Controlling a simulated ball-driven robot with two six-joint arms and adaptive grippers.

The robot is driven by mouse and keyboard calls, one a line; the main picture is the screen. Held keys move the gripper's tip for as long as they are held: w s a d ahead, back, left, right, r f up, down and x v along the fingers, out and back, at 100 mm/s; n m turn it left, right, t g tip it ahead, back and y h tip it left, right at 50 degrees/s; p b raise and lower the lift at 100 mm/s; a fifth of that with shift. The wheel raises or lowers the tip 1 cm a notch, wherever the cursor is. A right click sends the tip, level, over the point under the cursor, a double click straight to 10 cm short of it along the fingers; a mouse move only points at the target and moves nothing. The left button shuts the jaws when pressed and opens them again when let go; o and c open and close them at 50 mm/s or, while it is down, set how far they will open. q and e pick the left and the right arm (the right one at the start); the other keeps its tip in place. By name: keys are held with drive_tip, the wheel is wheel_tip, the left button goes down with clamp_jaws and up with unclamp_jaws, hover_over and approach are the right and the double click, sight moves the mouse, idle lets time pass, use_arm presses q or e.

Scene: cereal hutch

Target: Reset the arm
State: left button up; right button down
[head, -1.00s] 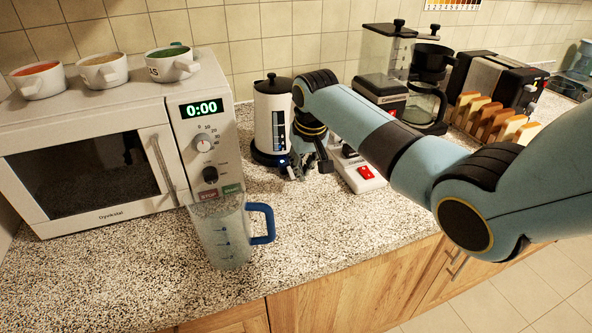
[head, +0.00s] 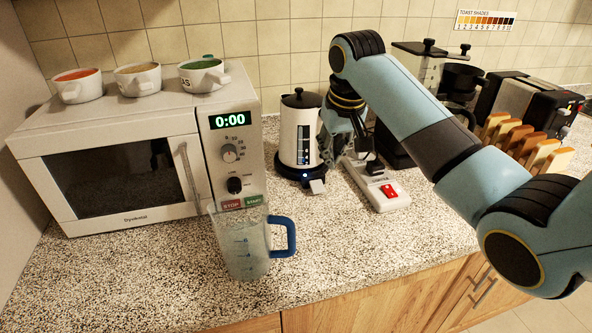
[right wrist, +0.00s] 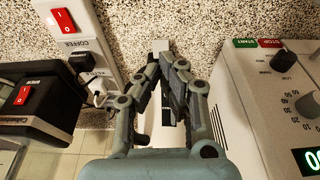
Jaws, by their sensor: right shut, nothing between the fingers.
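My right arm reaches in from the right in the head view. Its gripper (head: 342,150) hangs between the white kettle (head: 298,140) and the power strip (head: 378,185), partly hidden behind my wrist. In the right wrist view the fingers (right wrist: 168,58) are drawn together with nothing held. The kettle stands upright on its dark base, with a small blue light lit and a grey lever at the front. My left gripper does not show.
A microwave (head: 120,165) reading 0:00 carries three bowls. A clear jug (head: 242,248) with a blue handle stands before it. A coffee maker (head: 455,80), toaster (head: 530,105) and bread slices (head: 515,140) are at right. The front counter is mostly clear.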

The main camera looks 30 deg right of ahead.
drive_tip(key=s+a+f+n, duration=0.1)
drive_tip(key=s+a+f, duration=0.1)
drive_tip(key=s, duration=0.4)
drive_tip(key=s+a+f+n, duration=0.1)
drive_tip(key=s+a+f, duration=0.15)
drive_tip(key=s, duration=0.35)
drive_tip(key=s+a+r+n, duration=0.1)
drive_tip(key=s+a, duration=0.1)
drive_tip(key=s, duration=0.7)
drive_tip(key=s+a+r+n, duration=0.1)
drive_tip(key=s+r, duration=0.1)
drive_tip(key=s, duration=0.7)
wheel_tip(320, 180, down, 38)
drive_tip(key=s+d+r+b, duration=0.1)
drive_tip(key=d+b, duration=0.2)
drive_tip(key=b, duration=0.8)
drive_tip(key=s+f+g+b, duration=0.1)
drive_tip(key=s+f+b, duration=0.3)
drive_tip(key=s+f, duration=0.5)
drive_tip(key=s+f+b, duration=0.4)
drive_tip(key=s+f, duration=0.6)
drive_tip(key=f, duration=0.5)
drive_tip(key=shift+d+f+m+g, duration=0.3)
drive_tip(key=shift+f+m+g, duration=0.1)
